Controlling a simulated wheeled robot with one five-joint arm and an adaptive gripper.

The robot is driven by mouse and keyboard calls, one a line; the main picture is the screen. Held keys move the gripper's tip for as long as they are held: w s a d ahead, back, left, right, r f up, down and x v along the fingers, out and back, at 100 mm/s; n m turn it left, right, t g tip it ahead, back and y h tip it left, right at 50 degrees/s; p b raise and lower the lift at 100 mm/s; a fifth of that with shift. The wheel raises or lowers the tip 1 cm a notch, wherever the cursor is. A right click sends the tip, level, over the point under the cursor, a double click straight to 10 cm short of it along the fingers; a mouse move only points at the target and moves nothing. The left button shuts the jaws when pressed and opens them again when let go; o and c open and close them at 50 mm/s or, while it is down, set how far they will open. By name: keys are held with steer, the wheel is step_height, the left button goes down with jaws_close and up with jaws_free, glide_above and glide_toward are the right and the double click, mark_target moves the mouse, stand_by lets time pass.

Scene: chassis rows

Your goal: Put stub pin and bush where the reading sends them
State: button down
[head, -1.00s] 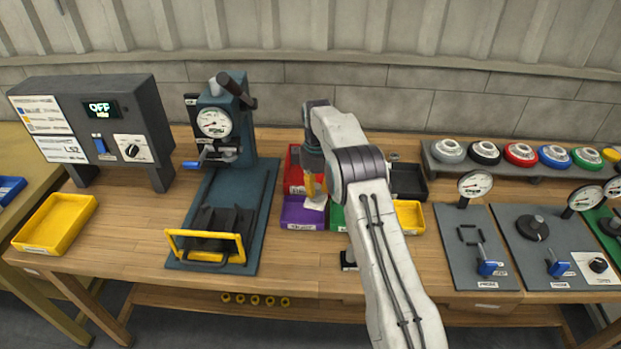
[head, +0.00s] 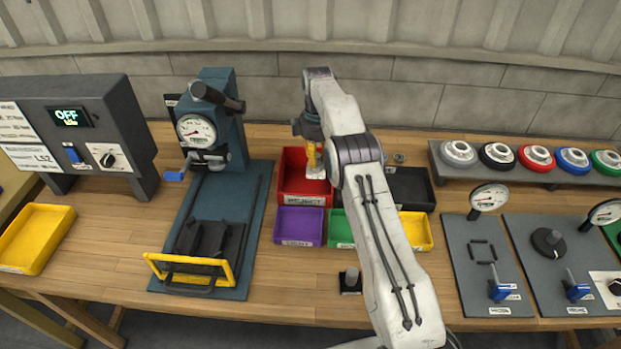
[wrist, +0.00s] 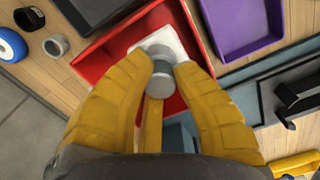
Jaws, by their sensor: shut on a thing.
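My gripper (wrist: 160,72) is shut on a short grey cylindrical piece (wrist: 160,83), which looks like the stub pin. My gripper is over the red tray (head: 291,184) labelled REJECT, which also shows in the wrist view (wrist: 98,62). I cannot tell whether the piece touches the tray floor. A small grey ring (wrist: 56,45), possibly the bush, stands on the bench outside the tray; it shows behind my arm in the head view (head: 399,158).
A purple tray (head: 298,226), green tray (head: 340,229), yellow tray (head: 415,231) and black tray (head: 410,188) adjoin the red one. A press (head: 215,135) stands left, beside a meter box (head: 85,130) reading OFF. Gauge plates (head: 485,265) lie right. A small black stand (head: 350,281) sits in front.

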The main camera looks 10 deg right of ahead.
steer(key=shift+w+f+p, duration=0.1)
steer(key=shift+f+p, duration=0.3)
steer(key=shift+f, duration=4.2)
steer(key=shift+f, duration=0.15)
steer(key=c, duration=1.5)
jaws_free()
steer(key=shift+o, duration=0.2)
